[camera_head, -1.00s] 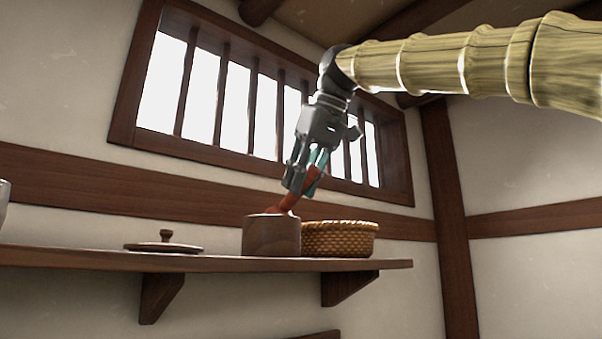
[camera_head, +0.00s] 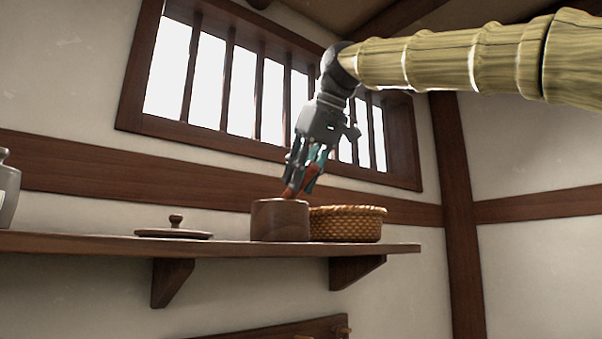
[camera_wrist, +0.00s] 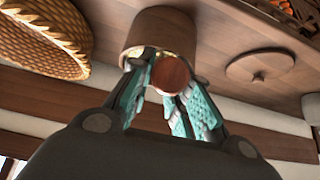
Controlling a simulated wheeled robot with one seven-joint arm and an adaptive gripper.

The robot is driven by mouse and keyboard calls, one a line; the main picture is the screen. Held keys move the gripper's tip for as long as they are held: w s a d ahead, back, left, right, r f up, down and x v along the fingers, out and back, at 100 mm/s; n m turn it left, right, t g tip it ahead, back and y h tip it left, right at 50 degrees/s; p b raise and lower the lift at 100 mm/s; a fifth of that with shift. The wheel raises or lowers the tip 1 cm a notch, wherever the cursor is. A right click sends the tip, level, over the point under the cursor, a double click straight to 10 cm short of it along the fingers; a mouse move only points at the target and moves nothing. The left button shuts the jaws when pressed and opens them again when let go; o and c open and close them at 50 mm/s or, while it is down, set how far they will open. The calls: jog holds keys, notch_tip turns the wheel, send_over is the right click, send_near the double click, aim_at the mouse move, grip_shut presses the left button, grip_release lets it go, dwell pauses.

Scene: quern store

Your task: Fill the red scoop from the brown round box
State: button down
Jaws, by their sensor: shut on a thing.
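The brown round box (camera_head: 280,222) stands uncovered on a wooden shelf; it also shows at the top of the wrist view (camera_wrist: 158,27). My gripper (camera_head: 301,184) is above the box, tilted, with its fingers pointing down.
A woven basket (camera_head: 346,224) stands close to the right of the box. A round wooden lid with a knob (camera_head: 174,233) lies to the left on the shelf (camera_head: 110,246). A grey jar (camera_head: 8,195) is at the far left. A barred window (camera_head: 255,90) is behind my arm.

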jog(key=shift+s+d+f+t+b, duration=0.25)
jog(key=shift+s+d+t+b, duration=0.1)
jog(key=shift+b, duration=0.1)
jog(key=shift+a+y+b, duration=0.15)
jog(key=shift+y+b, duration=0.15)
jog(key=shift+b, duration=0.05)
jog(key=shift+f, duration=0.1)
jog(key=shift+t+b, duration=0.25)
jog(key=shift+b, duration=0.15)
jog(key=shift+s+d+y+b, duration=0.25)
jog(key=shift+d+y+b, duration=0.05)
jog(key=shift+b, duration=0.45)
jog(key=shift+f, duration=0.1)
jog(key=shift+s+t+b, duration=0.15)
jog(key=shift+t+b, duration=0.25)
jog(key=shift+b, duration=0.5)
jog(key=shift+s+d+f+t+y+b, duration=0.1)
jog(key=shift+s+d+t+y+b, duration=0.2)
jog(key=shift+b, duration=0.4)
jog(key=shift+b, duration=0.7)
